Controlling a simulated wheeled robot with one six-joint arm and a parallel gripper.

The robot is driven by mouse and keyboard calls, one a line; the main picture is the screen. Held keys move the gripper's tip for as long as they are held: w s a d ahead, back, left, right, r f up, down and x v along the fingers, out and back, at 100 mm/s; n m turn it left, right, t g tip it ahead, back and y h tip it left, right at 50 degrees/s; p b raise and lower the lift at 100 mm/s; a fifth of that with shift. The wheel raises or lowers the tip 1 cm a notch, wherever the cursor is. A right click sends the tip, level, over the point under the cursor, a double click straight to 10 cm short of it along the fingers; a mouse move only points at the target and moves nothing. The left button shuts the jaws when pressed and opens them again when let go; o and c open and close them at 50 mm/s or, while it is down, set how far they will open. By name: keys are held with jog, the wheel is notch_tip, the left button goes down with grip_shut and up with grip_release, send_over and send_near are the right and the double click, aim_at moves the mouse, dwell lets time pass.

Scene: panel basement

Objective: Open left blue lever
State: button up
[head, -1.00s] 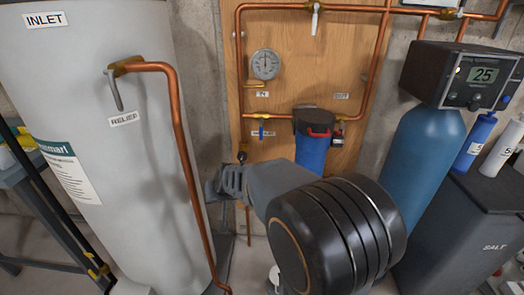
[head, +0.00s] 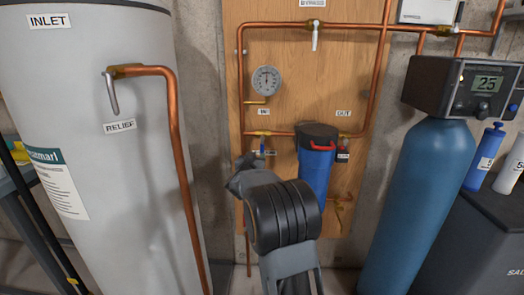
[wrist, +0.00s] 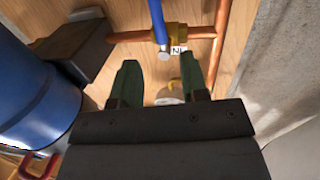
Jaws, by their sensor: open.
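The left blue lever (head: 262,146) hangs down from a brass valve (head: 260,133) on the copper pipe, below the IN label. In the wrist view, the blue lever (wrist: 157,20) runs up to the top edge, with the brass valve body (wrist: 176,36) beside its end. My gripper (head: 246,162) is just below and left of the lever in the head view. In the wrist view, my gripper (wrist: 159,62) is open, its two green fingers apart with nothing between them. The lever lies past the fingertips; I see no contact.
A blue filter housing (head: 315,170) with a red handle stands right of the lever. The OUT-side valve (head: 342,146) is further right. A vertical copper pipe (head: 188,170) and the white tank (head: 100,170) are left. A blue softener tank (head: 420,200) stands right.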

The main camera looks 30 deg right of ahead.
aim_at(262, 149)
jog(key=x, duration=0.9)
jog(key=shift+d, duration=0.1)
jog(key=shift+c, duration=0.5)
grip_shut()
